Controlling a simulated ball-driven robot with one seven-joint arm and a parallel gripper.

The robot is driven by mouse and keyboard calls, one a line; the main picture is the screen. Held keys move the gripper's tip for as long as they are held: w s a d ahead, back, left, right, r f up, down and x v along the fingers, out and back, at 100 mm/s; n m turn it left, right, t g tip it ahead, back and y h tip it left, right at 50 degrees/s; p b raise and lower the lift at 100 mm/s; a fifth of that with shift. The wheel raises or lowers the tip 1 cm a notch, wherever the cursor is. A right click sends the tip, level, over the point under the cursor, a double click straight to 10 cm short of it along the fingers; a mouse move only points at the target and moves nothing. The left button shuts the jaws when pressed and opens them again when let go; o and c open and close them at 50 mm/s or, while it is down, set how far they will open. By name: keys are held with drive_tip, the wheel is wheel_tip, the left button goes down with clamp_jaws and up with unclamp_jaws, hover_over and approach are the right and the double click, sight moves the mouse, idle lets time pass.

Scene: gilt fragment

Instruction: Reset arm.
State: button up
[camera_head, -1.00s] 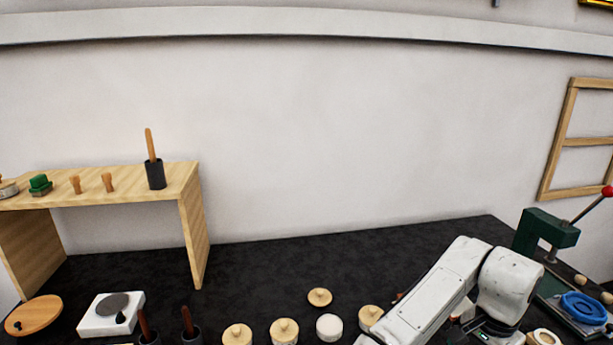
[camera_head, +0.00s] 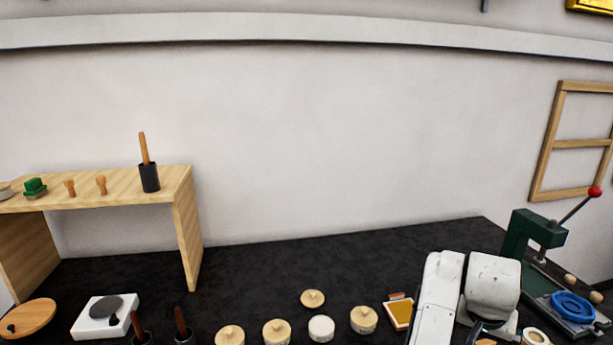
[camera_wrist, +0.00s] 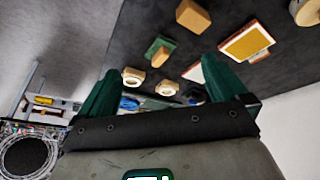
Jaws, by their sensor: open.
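My white arm (camera_head: 438,300) shows at the lower right of the head view, folded above the dark table. My gripper is outside the head view. In the wrist view my gripper (camera_wrist: 152,82) shows as two dark green fingers spread wide apart. It is open, with nothing held between the fingers. Beyond the fingertips lie a small green-and-wood block (camera_wrist: 160,52) and two pale rings, one of them a ring (camera_wrist: 133,77) near the left finger. All of these look apart from the fingers.
A green press (camera_head: 530,235) with a red-knobbed lever and a blue ring (camera_head: 573,306) stand at the right. Several round lidded wooden pots, such as one pot (camera_head: 364,319), line the front. A gold-topped frame (camera_head: 399,313) lies beside my arm. A wooden shelf (camera_head: 120,185) stands left. The table's back middle is clear.

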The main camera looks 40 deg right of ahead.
drive_tip(key=w+a+f+n+t+y, duration=0.1)
drive_tip(key=w+a+f+n, duration=0.1)
drive_tip(key=a+f+n, duration=0.55)
drive_tip(key=w+a+f+n+t, duration=0.1)
drive_tip(key=a+f+n, duration=0.35)
drive_tip(key=a, duration=0.55)
drive_tip(key=s+a+f+n+y, duration=0.1)
drive_tip(key=s+a+f, duration=0.1)
drive_tip(key=a, duration=0.4)
drive_tip(key=s+a+f+n+y, duration=0.2)
drive_tip(key=s+a+f, duration=0.1)
drive_tip(key=a, duration=0.3)
drive_tip(key=shift+g, duration=0.4)
